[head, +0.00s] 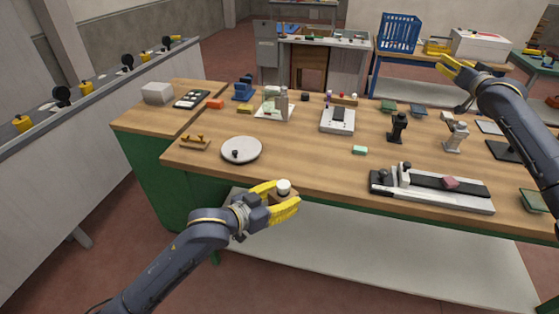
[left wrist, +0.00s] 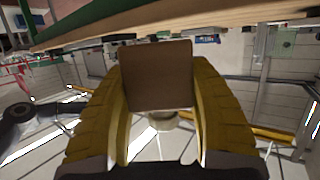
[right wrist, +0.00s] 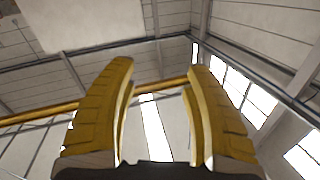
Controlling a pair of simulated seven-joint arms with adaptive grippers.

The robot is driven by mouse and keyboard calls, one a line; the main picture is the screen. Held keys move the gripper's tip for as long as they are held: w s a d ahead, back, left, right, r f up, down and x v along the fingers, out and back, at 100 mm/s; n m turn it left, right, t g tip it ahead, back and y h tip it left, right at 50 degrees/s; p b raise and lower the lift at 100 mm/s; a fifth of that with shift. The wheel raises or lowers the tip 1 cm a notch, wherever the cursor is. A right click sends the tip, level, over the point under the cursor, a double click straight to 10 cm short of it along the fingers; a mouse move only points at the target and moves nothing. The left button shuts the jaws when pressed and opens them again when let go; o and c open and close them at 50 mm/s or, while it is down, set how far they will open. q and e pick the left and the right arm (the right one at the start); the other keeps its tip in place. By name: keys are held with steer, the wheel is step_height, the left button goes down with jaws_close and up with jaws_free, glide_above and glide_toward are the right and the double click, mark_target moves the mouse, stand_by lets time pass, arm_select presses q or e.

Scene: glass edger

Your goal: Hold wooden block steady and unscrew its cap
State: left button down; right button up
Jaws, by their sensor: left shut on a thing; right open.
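My left gripper (head: 279,201) is shut on the wooden block (head: 287,197), held in front of the workbench's near edge. The block's plain brown face (left wrist: 156,75) shows between the yellow fingers in the left wrist view. A white round cap (head: 284,186) sits on top of the block in the head view. A pale round part (left wrist: 163,121) shows past the block in the left wrist view. My right gripper (head: 449,68) is open and empty, raised above the far right side of the bench, well away from the block.
The bench middle has some bare room. A grey-topped counter (head: 85,112) runs along the left.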

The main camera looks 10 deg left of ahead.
steer(key=a+f+m+g+y, duration=0.15)
steer(key=a+g+y, duration=0.25)
steer(key=a, duration=1.8)
steer(key=s+a+f+g+y, duration=0.1)
steer(key=s+a+g, duration=0.15)
steer(key=a, duration=0.35)
steer(key=s+a+f+m+g, duration=0.1)
steer(key=s+a, duration=0.3)
steer(key=a, duration=0.2)
steer(key=s+a+f+g+y, duration=0.1)
steer(key=s+a+g, duration=0.15)
steer(key=a, duration=0.35)
steer(key=m+g+h, duration=0.2)
steer(key=g+h, duration=0.6)
glide_above(280, 184)
steer(key=f, duration=0.8)
steer(key=shift+w+a+f, duration=0.25)
steer(key=shift+w+f, duration=0.05)
steer(key=shift+w, duration=0.05)
steer(key=shift+s+d+f+m, duration=0.2)
steer(key=shift+s+f+m, duration=0.05)
steer(key=shift+s+f, duration=0.2)
steer(key=shift+w+f, duration=0.2)
steer(key=shift+f, duration=3.45)
steer(key=shift+c, duration=0.5)
